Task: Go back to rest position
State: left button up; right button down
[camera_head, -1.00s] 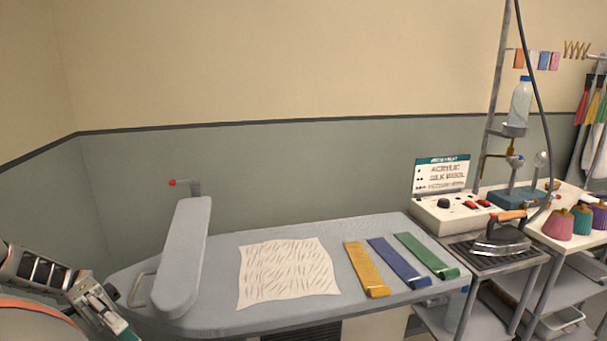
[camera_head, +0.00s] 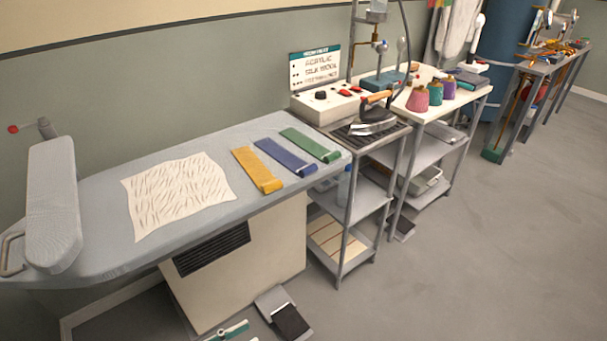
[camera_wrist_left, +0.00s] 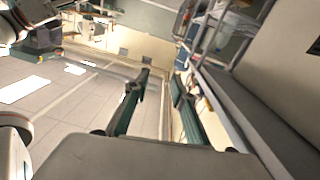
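My left gripper (camera_wrist_left: 160,83) shows in the left wrist view. Its two dark green fingers stand apart with nothing between them, away from any object. In the head view no gripper can be made out for certain; a small green and white part (camera_head: 230,331) is cut off at the bottom edge, and I cannot tell what it is. My right gripper is not seen.
The ironing board (camera_head: 105,250) carries a wrinkled cloth (camera_head: 178,194) and yellow (camera_head: 257,170), blue (camera_head: 285,157) and green (camera_head: 310,145) strips. The iron (camera_head: 375,120) stands on a rack at its right. A pedal (camera_head: 283,312) lies below. Floor at right is clear.

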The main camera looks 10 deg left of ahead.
pick_arm(q)
notch_tip(320, 180, down, 9)
jog(key=a+n+g+y, duration=0.1)
jog(key=n+y, duration=0.3)
jog(key=y, duration=0.6)
jog(key=shift+w+a, duration=0.2)
jog(key=shift+w, duration=0.1)
jog(key=shift+y, duration=0.3)
